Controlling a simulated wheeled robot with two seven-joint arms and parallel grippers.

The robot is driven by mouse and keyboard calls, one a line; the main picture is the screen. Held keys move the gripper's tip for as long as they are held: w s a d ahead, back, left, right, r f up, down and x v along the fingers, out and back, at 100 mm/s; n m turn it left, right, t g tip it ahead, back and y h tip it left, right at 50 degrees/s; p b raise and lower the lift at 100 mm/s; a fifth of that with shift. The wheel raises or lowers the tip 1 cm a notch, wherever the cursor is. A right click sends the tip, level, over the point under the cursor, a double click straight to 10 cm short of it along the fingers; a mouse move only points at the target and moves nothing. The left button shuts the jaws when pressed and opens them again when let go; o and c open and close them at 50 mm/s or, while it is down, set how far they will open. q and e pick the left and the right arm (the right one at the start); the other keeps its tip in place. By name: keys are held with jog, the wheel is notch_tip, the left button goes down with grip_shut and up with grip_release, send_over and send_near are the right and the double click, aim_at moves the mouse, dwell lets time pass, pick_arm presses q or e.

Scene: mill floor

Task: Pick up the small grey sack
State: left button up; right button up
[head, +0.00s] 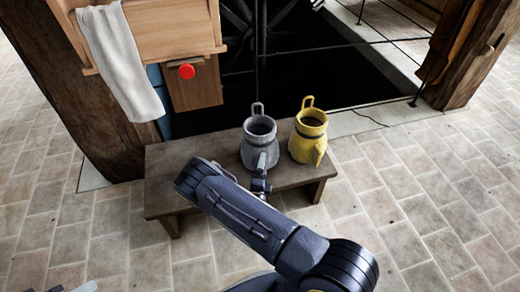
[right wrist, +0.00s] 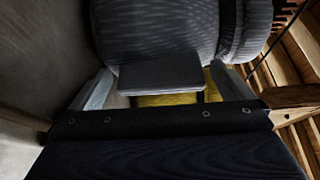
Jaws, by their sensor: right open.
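I see no small grey sack that I can make out in either view. A grey jug (head: 258,143) with a loop handle at its back stands upright on a low wooden bench (head: 165,180). My right gripper (head: 262,178) is at the near side of this jug, open. In the right wrist view the jug (right wrist: 150,35) fills the top, and a flat dark grey part (right wrist: 162,77) lies between the spread fingers (right wrist: 161,88); I cannot tell whether they touch it. At the head view's bottom left edge, light tips, probably my left gripper (head: 82,287), barely show.
A yellow jug (head: 307,138) stands close to the right of the grey one. A white cloth (head: 122,62) hangs from a wooden box, near a red button (head: 186,71). A dark pit (head: 300,70) with thin rails lies behind the bench. Tiled floor at the right is clear.

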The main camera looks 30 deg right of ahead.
jog(key=c, duration=1.3)
